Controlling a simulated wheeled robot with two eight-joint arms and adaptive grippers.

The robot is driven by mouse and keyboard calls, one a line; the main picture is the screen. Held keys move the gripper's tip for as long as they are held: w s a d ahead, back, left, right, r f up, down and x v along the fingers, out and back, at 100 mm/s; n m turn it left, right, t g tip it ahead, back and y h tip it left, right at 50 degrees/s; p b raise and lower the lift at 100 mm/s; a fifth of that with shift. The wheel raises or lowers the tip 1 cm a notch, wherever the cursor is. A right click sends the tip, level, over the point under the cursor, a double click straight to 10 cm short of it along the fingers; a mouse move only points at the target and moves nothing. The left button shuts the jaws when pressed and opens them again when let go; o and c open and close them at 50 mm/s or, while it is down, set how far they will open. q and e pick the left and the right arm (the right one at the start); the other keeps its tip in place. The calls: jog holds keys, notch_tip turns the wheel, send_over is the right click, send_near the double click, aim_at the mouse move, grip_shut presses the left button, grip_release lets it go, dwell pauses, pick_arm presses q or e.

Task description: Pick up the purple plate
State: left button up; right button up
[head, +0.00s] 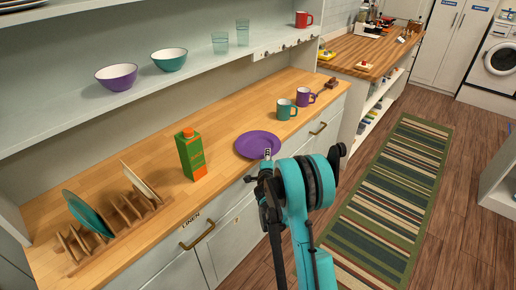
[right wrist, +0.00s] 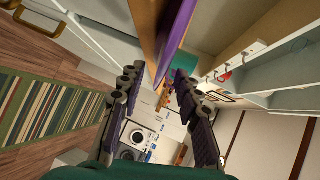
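The purple plate (head: 258,144) lies flat on the wooden counter near its front edge. In the right wrist view the plate (right wrist: 176,40) shows almost edge-on, at the top between the two fingers. My right gripper (head: 267,157) is at the plate's near rim, partly hidden by my own teal wrist. In the right wrist view my right gripper (right wrist: 155,73) has its fingers spread apart, with the plate's rim seemingly between them; contact cannot be told. My left gripper is not in view.
On the wooden counter (head: 225,123), a green carton (head: 190,155) stands left of the plate. A teal mug (head: 286,110) and purple mug (head: 305,97) stand to its right. A dish rack (head: 125,213) is at far left. A shelf (head: 200,66) with bowls overhangs the counter.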

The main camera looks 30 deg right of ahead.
aim_at(258, 146)
jog(key=b+x, duration=0.1)
jog(key=x, duration=0.1)
jog(key=b+x, duration=0.1)
jog(key=x, duration=0.2)
jog(key=shift+f, duration=0.4)
jog(key=shift+r, duration=0.1)
grip_shut()
